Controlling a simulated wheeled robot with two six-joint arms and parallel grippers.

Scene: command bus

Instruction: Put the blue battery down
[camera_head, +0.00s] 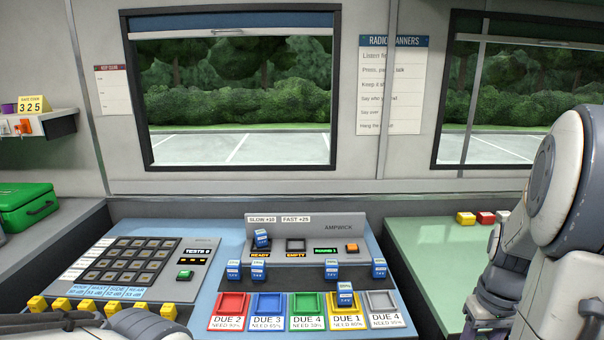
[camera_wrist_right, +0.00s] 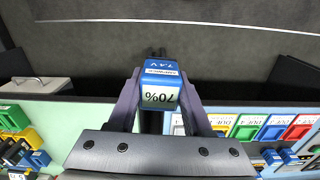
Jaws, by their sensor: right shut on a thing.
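My right gripper (camera_wrist_right: 160,82) is shut on a blue battery (camera_wrist_right: 160,92) whose label reads 70%, upside down in the wrist view. In the head view that gripper hangs at the lower right, partly cut off, and the held battery is hidden. Several other blue batteries stand on the charger console (camera_head: 300,228) and its front ledge, one of them (camera_head: 262,239) in the READY slot. Another battery (camera_head: 345,293) stands at the yellow tray (camera_head: 346,310). Only part of my left arm shows at the bottom left; its gripper is out of view.
Red (camera_head: 229,306), blue (camera_head: 267,306), green (camera_head: 307,306) and grey (camera_head: 382,304) trays line the blue desk front. A keypad panel (camera_head: 130,262) stands left. The green desk (camera_head: 425,260) at right has much bare surface, with coloured blocks (camera_head: 466,218) at its back.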

